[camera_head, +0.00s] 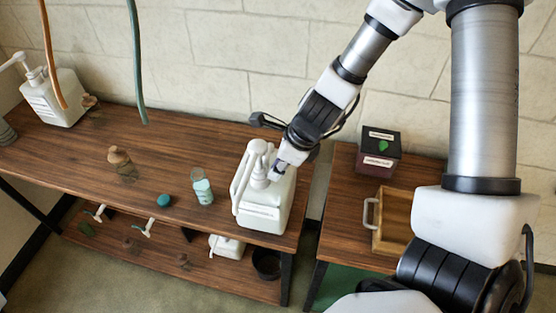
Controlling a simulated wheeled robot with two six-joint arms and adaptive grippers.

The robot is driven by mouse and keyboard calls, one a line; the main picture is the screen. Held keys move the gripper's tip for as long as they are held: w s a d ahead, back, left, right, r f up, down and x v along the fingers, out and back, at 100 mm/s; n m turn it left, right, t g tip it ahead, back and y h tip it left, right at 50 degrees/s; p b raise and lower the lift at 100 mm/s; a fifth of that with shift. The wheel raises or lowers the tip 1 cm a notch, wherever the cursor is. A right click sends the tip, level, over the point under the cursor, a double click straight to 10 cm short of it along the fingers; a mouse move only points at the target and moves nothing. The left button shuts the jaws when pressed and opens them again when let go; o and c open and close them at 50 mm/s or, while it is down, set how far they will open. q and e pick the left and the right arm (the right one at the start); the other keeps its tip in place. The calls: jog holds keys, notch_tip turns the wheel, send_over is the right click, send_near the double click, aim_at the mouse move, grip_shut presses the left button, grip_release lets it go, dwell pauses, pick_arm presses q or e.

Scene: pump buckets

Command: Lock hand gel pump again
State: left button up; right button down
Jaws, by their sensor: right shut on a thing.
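A white pump bottle (262,212) with a printed label stands upright at the right end of the long wooden shelf. Its white pump head (258,160) is on top, with a long spout pointing down toward the front left. My right gripper (274,172) is at the top of this bottle, shut on the pump head from the right side. The gripper hides part of the pump head and collar, and the exact contact is too small to see. A second white pump bottle (57,98) stands at the far left of the shelf. My left gripper is not in view.
A small glass jar (202,188), a blue-green lump (164,200) and a cork-topped bottle (121,163) stand left of the bottle. Hoses hang at upper left. On the right table are a dark box (379,150) and a wooden tray (394,220). Loose pumps lie on the lower shelf.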

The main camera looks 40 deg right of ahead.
dwell(0.3)
jog(key=c, duration=1.1)
grip_release()
